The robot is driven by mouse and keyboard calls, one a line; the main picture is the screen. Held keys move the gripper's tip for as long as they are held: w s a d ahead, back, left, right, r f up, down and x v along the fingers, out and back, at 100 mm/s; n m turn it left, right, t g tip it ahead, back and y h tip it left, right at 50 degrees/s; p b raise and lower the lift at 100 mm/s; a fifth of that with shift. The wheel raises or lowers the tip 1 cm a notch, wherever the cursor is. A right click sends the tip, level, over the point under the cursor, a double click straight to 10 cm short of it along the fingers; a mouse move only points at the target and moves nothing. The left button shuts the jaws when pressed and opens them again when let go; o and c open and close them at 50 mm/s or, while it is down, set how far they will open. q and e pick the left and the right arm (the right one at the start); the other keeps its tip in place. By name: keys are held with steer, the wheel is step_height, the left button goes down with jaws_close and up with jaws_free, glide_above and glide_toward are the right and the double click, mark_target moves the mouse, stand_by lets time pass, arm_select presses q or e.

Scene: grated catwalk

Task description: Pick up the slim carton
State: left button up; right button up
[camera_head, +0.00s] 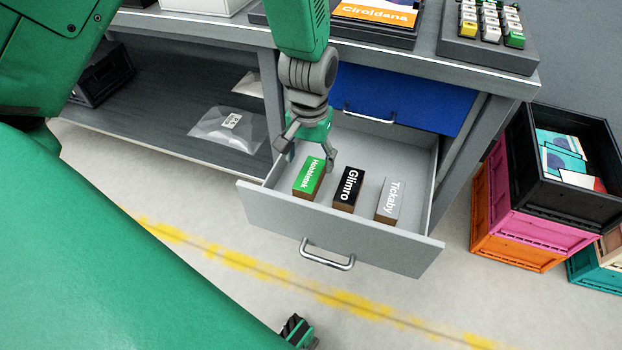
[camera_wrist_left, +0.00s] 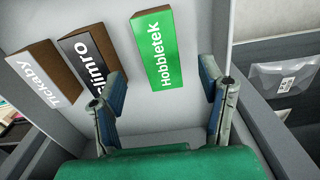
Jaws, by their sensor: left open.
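Three small cartons stand in a row in an open grey drawer (camera_head: 330,226). I cannot tell for sure which one is called slim. My left gripper (camera_head: 308,157) is open and points down into the drawer over the Hobbletek carton. In the left wrist view the Hobbletek carton (camera_wrist_left: 153,50) lies between and beyond the open fingers (camera_wrist_left: 162,75), with nothing held. Gilmro (camera_wrist_left: 88,58) and Tickaby (camera_wrist_left: 45,72) are to its left.
A blue drawer (camera_head: 400,98) is above the open one, under the worktop. A lower shelf to the left holds clear bags (camera_head: 225,130) and a black crate (camera_head: 103,75). Stacked crates (camera_head: 540,195) stand on the right. The floor in front, with a worn yellow line, is clear.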

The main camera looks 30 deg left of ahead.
mark_target(310, 173)
arm_select(q)
steer(key=shift+a+f+b, duration=0.15)
steer(key=shift+f+b, duration=0.2)
steer(key=shift+f, duration=0.6)
steer(key=f+b, duration=0.1)
steer(key=f, duration=0.1)
steer(key=f+b, duration=0.1)
steer(key=f, duration=0.1)
steer(key=shift+w+d, duration=0.1)
steer(key=shift+d, duration=0.1)
steer(key=shift+r, duration=0.1)
steer(key=shift+a, duration=0.1)
steer(key=c, duration=1.3)
